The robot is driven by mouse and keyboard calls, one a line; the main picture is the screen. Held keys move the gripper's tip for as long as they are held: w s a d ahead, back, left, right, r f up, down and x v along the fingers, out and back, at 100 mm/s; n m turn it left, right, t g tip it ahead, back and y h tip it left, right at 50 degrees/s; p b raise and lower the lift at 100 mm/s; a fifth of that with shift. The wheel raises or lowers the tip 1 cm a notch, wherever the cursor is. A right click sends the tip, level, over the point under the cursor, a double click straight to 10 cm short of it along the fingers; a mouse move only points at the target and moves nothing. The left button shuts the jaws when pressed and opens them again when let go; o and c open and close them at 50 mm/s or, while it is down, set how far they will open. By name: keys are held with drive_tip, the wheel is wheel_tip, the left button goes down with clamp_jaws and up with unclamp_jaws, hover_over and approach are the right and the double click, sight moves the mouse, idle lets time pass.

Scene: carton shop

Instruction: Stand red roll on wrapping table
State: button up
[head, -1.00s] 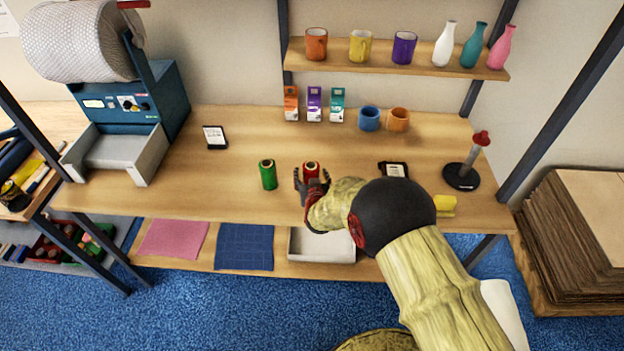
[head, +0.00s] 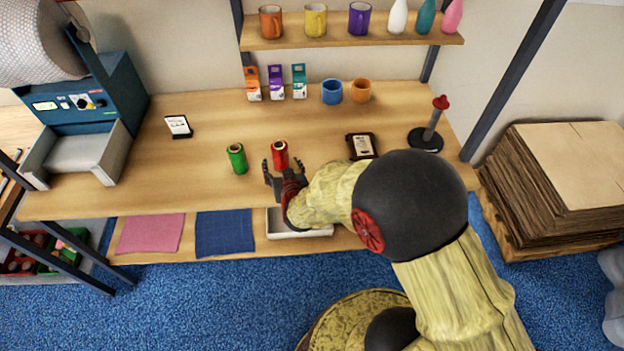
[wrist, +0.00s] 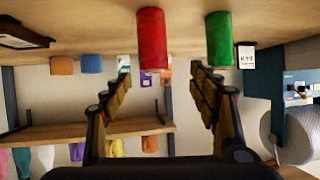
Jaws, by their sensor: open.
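The red roll (head: 280,154) stands upright on the wooden wrapping table (head: 200,196), near its front edge. It also shows in the wrist view (wrist: 152,40), where the picture is upside down, beyond and between my open fingers. My gripper (head: 279,174) is open and empty just in front of the red roll, apart from it. In the wrist view both fingers of my gripper (wrist: 165,95) are spread wide with nothing between their pads. The green roll (head: 237,158) stands upright to the left of the red roll.
A blue machine (head: 85,105) stands at the table's left. Small cartons (head: 276,82), a blue mug (head: 332,91) and an orange mug (head: 360,90) stand at the back. A dark-framed card (head: 361,146) and a post on a round base (head: 426,139) are to the right. A cardboard stack (head: 555,185) is beyond.

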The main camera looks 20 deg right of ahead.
drive_tip(key=s+a+r+g+y, duration=0.1)
drive_tip(key=s+r, duration=0.2)
drive_tip(key=r, duration=0.3)
drive_tip(key=s+r+n+g+y, duration=0.1)
drive_tip(key=s+r, duration=0.2)
drive_tip(key=r, duration=0.3)
drive_tip(key=s+a+r+g+y, duration=0.1)
drive_tip(key=s+r, duration=0.1)
drive_tip(key=r, duration=0.4)
drive_tip(key=s+d+r+g, duration=0.2)
drive_tip(key=s+r, duration=0.1)
drive_tip(key=s, duration=0.8)
drive_tip(key=s+d+r+g+h, duration=0.1)
drive_tip(key=s+d+r+g, duration=0.1)
drive_tip(key=s, duration=0.9)
drive_tip(key=shift+s+d+r+n, duration=0.15)
drive_tip(key=shift+d+r+n, duration=0.15)
drive_tip(key=shift+r, duration=0.4)
wheel_tip(320, 180, down, 3)
drive_tip(key=b, duration=0.3)
drive_tip(key=shift+c, duration=0.8)
